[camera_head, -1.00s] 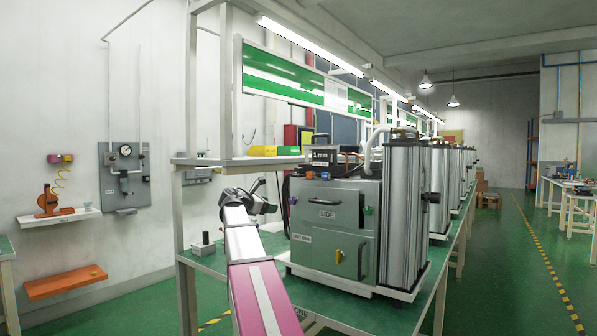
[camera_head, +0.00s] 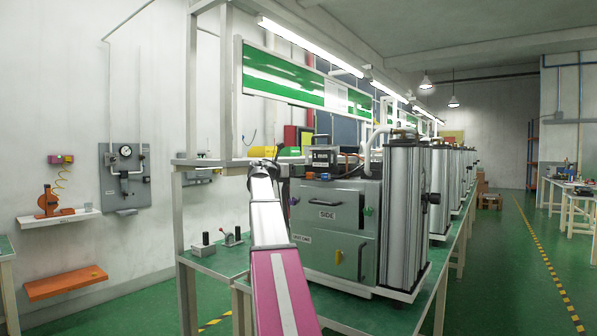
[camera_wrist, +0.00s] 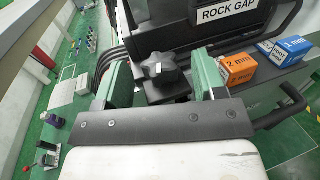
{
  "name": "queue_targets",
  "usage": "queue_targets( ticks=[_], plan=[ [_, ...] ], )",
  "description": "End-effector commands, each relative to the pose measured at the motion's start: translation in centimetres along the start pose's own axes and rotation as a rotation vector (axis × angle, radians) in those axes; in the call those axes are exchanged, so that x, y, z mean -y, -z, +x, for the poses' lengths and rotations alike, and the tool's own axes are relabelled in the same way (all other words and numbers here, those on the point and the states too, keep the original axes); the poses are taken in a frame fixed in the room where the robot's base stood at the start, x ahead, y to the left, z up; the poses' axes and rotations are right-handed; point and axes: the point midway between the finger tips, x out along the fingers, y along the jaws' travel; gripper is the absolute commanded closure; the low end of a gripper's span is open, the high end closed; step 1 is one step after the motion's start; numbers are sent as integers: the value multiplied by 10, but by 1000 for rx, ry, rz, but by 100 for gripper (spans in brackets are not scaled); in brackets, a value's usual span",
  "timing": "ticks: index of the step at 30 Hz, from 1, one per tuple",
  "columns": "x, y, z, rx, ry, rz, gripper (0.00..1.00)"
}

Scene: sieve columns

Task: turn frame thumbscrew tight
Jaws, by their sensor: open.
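The knob cannot be made out there.
An orange "2 mm" block (camera_wrist: 237,70) and a blue "2 mm" block (camera_wrist: 284,50) sit just right of my gripper. A "ROCK GAP" label (camera_wrist: 226,13) is behind the knob. Black cables (camera_wrist: 112,60) run at the left. A silver column (camera_head: 402,215) stands right of the machine.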

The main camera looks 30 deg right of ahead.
Motion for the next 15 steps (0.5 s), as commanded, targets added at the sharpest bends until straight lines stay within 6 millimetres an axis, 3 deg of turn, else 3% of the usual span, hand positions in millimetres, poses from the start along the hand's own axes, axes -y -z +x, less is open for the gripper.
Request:
queue_targets(
  ticks=[6,15],
  plan=[
    [0,0,20,0,1,0,36],
    [0,0,22,0,-1,1,36]
  ],
)
